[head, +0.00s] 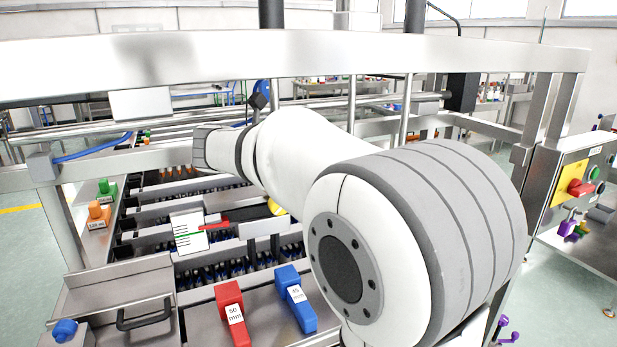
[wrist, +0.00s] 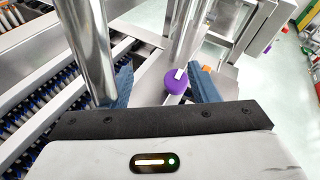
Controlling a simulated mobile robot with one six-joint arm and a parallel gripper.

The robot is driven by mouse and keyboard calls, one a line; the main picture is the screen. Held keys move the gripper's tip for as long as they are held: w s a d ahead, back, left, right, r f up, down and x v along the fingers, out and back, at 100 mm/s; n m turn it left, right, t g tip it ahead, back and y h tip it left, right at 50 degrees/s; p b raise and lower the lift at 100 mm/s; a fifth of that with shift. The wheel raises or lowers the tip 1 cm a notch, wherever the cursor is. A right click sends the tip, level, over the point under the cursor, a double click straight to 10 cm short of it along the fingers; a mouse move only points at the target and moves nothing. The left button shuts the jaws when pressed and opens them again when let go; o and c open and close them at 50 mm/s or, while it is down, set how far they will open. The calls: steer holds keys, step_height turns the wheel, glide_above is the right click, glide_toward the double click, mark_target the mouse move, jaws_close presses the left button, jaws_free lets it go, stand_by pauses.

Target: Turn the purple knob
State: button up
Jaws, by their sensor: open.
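The purple knob (wrist: 176,82) is round with a white strip on its top. It sits on a grey metal surface in the wrist view. My gripper (wrist: 163,80) is open, with one blue-grey finger on each side of the knob in that view. The knob appears nearer the right finger. I cannot tell whether it lies at the fingers' depth or beyond them, and no contact is clear. In the head view my arm crosses the middle, and I cannot make out the gripper or this knob.
Two shiny metal posts (wrist: 88,45) rise close to the fingers. A conveyor with blue parts (wrist: 60,100) runs at left. In the head view, red (head: 232,310) and blue (head: 294,296) handles stand in front, a steel beam (head: 250,58) crosses above, and a control panel (head: 578,185) stands right.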

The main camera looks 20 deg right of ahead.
steer(key=d+f+m+g, duration=0.1)
steer(key=d, duration=0.1)
steer(key=d+f+m+g, duration=0.1)
steer(key=d+f, duration=0.1)
steer(key=d+f+m+g, duration=0.1)
steer(key=d+f, duration=0.1)
steer(key=shift+d+f+p, duration=0.1)
steer(key=shift+d+p, duration=0.25)
steer(key=shift+p, duration=0.05)
steer(key=shift+c, duration=0.5)
